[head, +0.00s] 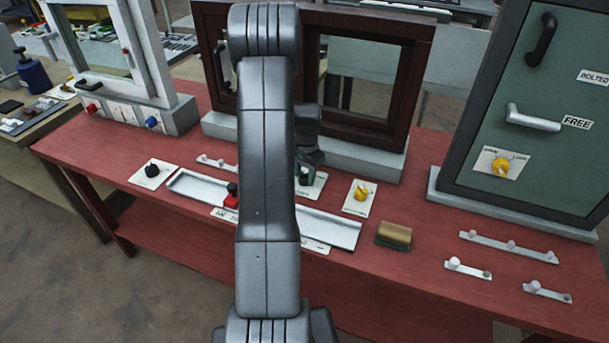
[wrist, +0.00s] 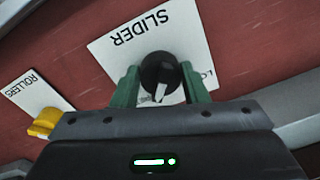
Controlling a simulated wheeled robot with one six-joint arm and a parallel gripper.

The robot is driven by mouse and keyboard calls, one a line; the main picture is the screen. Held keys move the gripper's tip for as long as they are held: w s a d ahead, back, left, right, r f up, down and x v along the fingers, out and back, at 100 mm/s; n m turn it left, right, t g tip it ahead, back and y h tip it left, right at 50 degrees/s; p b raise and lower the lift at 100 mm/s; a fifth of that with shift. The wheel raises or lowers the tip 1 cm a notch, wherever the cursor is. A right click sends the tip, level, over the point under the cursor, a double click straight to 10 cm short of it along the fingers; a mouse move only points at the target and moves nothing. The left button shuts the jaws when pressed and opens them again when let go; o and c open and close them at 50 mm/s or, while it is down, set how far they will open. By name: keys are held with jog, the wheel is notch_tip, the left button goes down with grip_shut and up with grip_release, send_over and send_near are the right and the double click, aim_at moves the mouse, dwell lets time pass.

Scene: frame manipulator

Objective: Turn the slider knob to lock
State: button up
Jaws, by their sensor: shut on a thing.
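The black slider knob (wrist: 160,70) sits on a white plate (wrist: 120,45) marked SLIDER, which appears upside down in the wrist view. My gripper (wrist: 161,86) has its two green fingers shut on the knob, one on each side. A white pointer on the knob faces the bottom of the wrist view. A label beginning "LO" shows at the plate's right, partly hidden by a finger. In the head view my arm covers much of the middle, and the plate (head: 318,186) shows just right of it under my gripper (head: 308,168).
A yellow knob on the ROLLERS plate (head: 359,198) stands close to the right. A black knob (head: 152,170) and a metal tray (head: 330,231) with a red-based piece (head: 232,200) are nearby. A dark window frame (head: 416,85) rises behind. A green cabinet (head: 555,130) stands right.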

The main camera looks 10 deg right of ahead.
jog(key=n+b, duration=0.2)
jog(key=n, duration=0.2)
jog(key=shift+f, duration=0.1)
jog(key=n+b, duration=0.2)
jog(key=n, duration=0.2)
jog(key=shift+d+n, duration=0.15)
jog(key=shift+n, duration=0.25)
jog(key=n+b, duration=0.1)
jog(key=n, duration=0.3)
jog(key=shift+g+b, duration=0.3)
jog(key=shift+d+n+b, duration=0.1)
jog(key=shift+n+b, duration=0.2)
jog(key=shift+n, duration=1.6)
jog(key=shift+r, duration=0.2)
jog(key=o, duration=1)
jog(key=r, duration=1.3)
jog(key=shift+w+d+r+b, duration=0.2)
jog(key=shift+d+r+b, duration=0.1)
jog(key=shift+r, duration=0.05)
jog(key=shift+f, duration=0.15)
